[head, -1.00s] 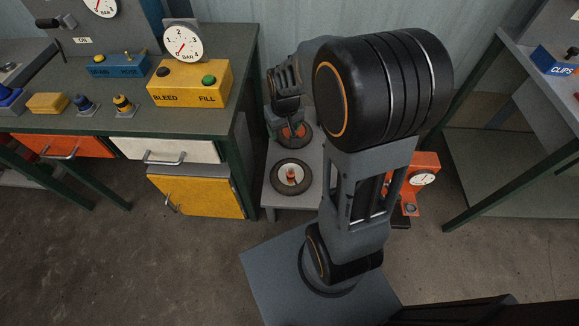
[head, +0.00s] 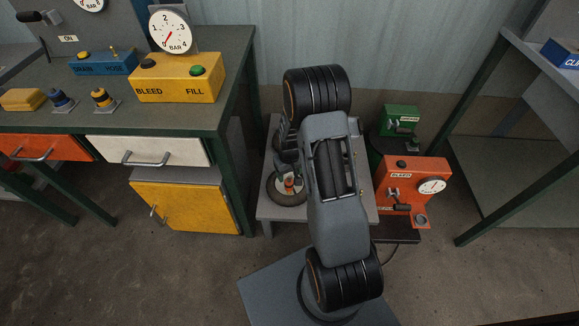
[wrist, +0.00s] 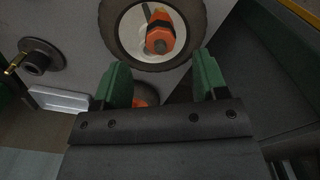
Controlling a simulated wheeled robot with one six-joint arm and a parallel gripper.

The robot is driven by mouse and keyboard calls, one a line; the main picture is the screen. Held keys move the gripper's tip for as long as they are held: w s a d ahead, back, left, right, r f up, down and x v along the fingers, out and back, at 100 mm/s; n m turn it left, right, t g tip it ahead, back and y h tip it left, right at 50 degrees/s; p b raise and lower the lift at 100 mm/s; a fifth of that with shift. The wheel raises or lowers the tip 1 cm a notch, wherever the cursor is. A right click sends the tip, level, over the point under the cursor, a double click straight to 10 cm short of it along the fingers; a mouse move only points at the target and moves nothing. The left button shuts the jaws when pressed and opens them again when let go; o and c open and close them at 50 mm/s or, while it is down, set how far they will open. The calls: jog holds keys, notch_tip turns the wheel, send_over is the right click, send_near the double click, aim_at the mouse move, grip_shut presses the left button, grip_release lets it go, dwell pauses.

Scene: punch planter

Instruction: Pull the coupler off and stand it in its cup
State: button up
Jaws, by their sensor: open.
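The coupler appears to be the orange piece with a black band (wrist: 159,32) at the wheel's pale hub in the wrist view. Its orange shows at the front wheel (head: 273,196) in the head view too. My gripper (wrist: 161,72) has its two green fingers apart, with nothing gripped. The fingertips lie just below the wheel in the wrist view. Another orange part (wrist: 144,93) shows between the fingers, mostly hidden by the gripper body. In the head view my arm hides much of the stand. A small orange ring holder (head: 421,222), possibly the cup, sticks out from the orange BLEED unit.
The grey stand (head: 268,212) carries the wheel. The orange BLEED unit (head: 402,181) with a gauge and a green box (head: 400,119) stand to its right. The workbench (head: 228,75) is close on the left, with a yellow BLEED/FILL box (head: 178,90). Open floor lies in front.

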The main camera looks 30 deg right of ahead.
aim_at(289, 181)
jog(key=shift+f+b, duration=0.75)
jog(key=shift+f, duration=2.45)
jog(key=c, duration=1.2)
